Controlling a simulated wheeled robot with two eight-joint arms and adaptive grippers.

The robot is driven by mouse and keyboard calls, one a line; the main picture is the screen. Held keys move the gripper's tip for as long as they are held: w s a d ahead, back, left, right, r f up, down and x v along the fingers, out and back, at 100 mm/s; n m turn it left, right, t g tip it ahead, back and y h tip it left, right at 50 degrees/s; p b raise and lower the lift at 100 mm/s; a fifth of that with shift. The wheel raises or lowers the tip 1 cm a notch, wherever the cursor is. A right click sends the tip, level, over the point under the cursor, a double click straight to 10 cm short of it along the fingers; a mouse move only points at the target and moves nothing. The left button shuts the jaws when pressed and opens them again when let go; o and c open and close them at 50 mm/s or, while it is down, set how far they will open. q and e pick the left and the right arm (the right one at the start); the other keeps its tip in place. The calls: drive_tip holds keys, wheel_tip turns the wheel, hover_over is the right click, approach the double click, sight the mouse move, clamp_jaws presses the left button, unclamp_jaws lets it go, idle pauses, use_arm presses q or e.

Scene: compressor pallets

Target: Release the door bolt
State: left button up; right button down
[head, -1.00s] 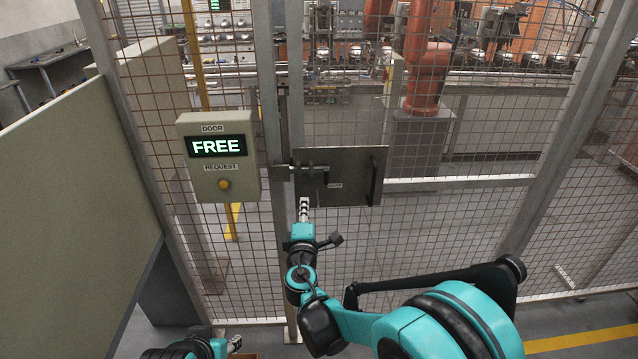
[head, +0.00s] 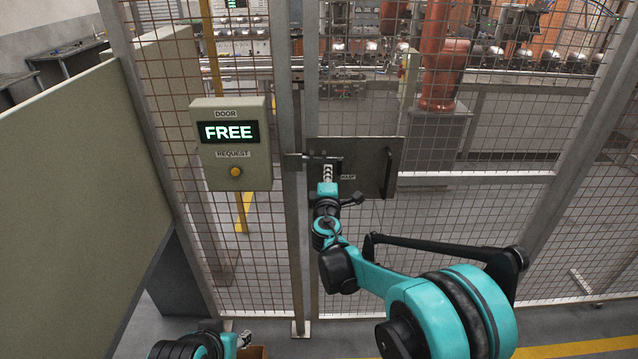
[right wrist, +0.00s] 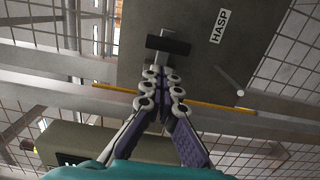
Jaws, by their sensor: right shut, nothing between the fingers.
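The door bolt (head: 317,158) lies across the left edge of the grey door plate (head: 365,160), with its dark handle at the right end. In the right wrist view the black bolt handle (right wrist: 168,45) is just beyond the fingertips. My right gripper (head: 328,172) is at the plate, just below the bolt; it also shows in the right wrist view (right wrist: 160,80), fingers together with nothing between them. Whether the tips touch the handle I cannot tell. My left gripper (head: 244,339) is low at the bottom edge, too small to read.
A black pull handle (head: 388,172) is on the plate's right. Mesh fence and posts surround it. A large beige panel (head: 80,160) stands at left.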

drive_tip(key=shift+d, duration=0.45)
drive_tip(key=shift+w+d, duration=0.1)
drive_tip(key=shift+d, duration=0.05)
drive_tip(key=d, duration=0.6)
drive_tip(key=shift+d, duration=0.25)
